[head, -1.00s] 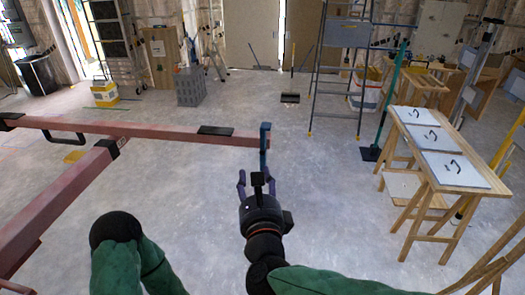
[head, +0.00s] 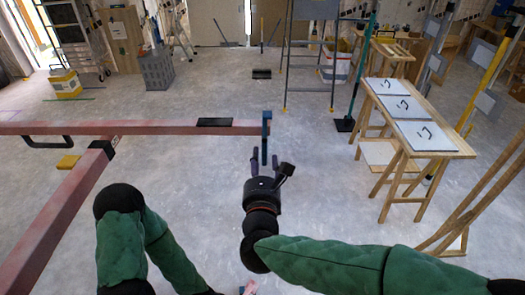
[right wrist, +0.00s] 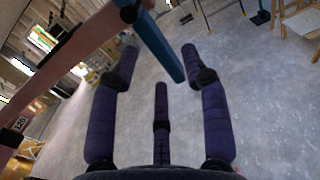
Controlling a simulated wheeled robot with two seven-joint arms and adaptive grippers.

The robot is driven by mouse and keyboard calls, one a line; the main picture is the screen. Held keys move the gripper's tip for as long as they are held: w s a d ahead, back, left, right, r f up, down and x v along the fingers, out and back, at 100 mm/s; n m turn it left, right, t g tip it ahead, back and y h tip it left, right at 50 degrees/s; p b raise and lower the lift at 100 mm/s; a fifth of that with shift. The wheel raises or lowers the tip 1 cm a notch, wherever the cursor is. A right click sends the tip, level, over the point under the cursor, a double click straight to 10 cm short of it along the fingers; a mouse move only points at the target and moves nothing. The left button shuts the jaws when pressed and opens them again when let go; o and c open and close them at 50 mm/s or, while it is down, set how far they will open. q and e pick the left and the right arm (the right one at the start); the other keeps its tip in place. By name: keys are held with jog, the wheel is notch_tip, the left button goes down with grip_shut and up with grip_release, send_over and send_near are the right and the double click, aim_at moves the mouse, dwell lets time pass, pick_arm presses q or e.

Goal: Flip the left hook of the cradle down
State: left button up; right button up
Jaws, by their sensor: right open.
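The cradle is a frame of dull red beams (head: 180,129) with black fittings, in the left half of the head view. A flat blue hook (head: 266,130) sits at the right end of its cross beam, reaching a little above the beam and further below it in the picture. My right gripper (head: 264,158) is open and empty, its fingers at the hook's lower end. In the right wrist view the hook (right wrist: 161,45) slants between the two outer fingertips; I cannot tell whether they touch it. My left arm is folded at lower left; its gripper is out of view.
A wooden trestle table (head: 445,152) with white panels stands to the right. A ladder (head: 310,60), a grey crate (head: 157,70) and a yellow-white box (head: 65,84) stand further back. The floor between the cradle and the table is clear.

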aim_at(263, 156)
jog(key=shift+w, duration=2.2)
grip_shut()
